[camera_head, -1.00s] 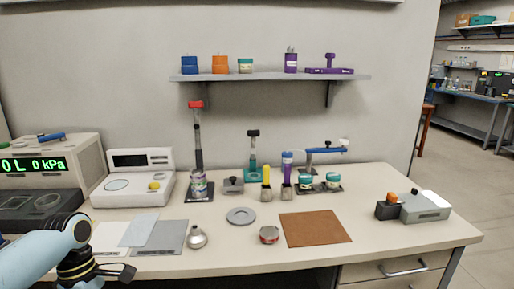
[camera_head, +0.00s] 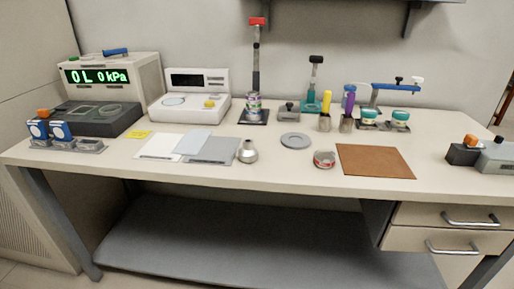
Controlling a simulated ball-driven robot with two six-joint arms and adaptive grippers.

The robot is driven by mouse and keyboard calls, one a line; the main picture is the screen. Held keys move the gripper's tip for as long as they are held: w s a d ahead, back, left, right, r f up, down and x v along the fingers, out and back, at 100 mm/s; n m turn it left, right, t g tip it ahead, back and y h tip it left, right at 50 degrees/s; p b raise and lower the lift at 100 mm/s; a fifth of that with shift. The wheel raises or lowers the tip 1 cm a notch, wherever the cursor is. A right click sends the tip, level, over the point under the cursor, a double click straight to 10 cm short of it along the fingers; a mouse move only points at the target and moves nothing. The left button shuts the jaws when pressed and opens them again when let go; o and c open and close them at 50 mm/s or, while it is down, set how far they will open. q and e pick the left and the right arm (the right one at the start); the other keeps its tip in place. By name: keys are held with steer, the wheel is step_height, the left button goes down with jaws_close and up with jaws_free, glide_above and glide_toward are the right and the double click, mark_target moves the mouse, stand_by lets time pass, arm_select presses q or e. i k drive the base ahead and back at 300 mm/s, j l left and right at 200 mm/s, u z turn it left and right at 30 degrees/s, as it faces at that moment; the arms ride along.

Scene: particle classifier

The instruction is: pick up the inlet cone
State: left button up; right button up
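The inlet cone, seemingly the small silver cone-shaped piece (camera_head: 248,153) with a narrow neck on top, stands upright near the front edge of the bench, left of centre. It is just beyond the right edge of a grey mat (camera_head: 212,150). Nothing covers it. Neither of my grippers shows in the head view.
A white balance (camera_head: 190,98) and a 0 kPa display unit (camera_head: 110,77) stand behind to the left.

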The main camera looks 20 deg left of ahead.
mark_target(247, 153)
steer(key=i+j, duration=0.15)
steer(key=j, duration=0.2)
steer(key=i+j, duration=0.15)
steer(key=j, duration=0.2)
steer(key=i+j, duration=0.1)
steer(key=j, duration=0.25)
steer(key=i+j, duration=0.15)
steer(key=j, duration=0.2)
